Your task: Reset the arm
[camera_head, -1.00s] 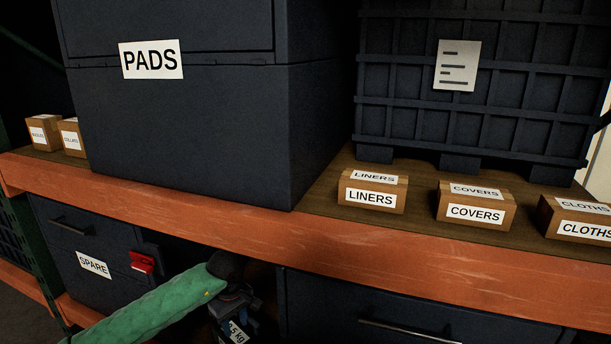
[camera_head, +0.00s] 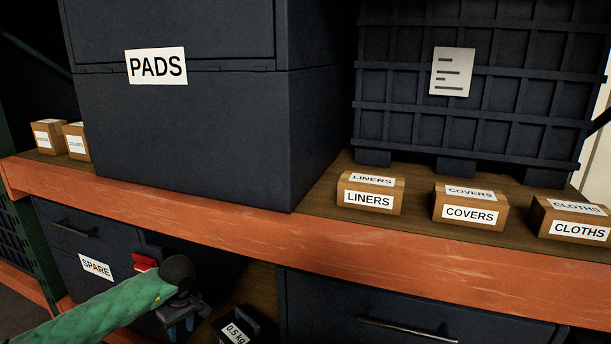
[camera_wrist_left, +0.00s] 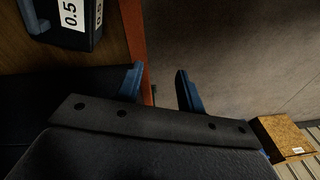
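My left arm comes in from the lower left in a green sleeve. Its gripper (camera_head: 182,318) is in front of the lower shelf, between the SPARE drawer (camera_head: 75,240) and a dark weight marked 0.5 kg (camera_head: 238,328). In the left wrist view the two blue fingers (camera_wrist_left: 160,88) stand apart with nothing between them, so the gripper is open and empty. The weight also shows at the top left of that view (camera_wrist_left: 85,35), apart from the fingers. My right gripper is not in view.
The orange shelf beam (camera_head: 290,238) runs across above the gripper. On the shelf stand a PADS cabinet (camera_head: 180,140), a dark ribbed crate (camera_head: 400,120) and boxes marked LINERS (camera_head: 370,194), COVERS (camera_head: 469,208) and CLOTHS (camera_head: 572,222). A red catch (camera_head: 144,262) is close to my left wrist.

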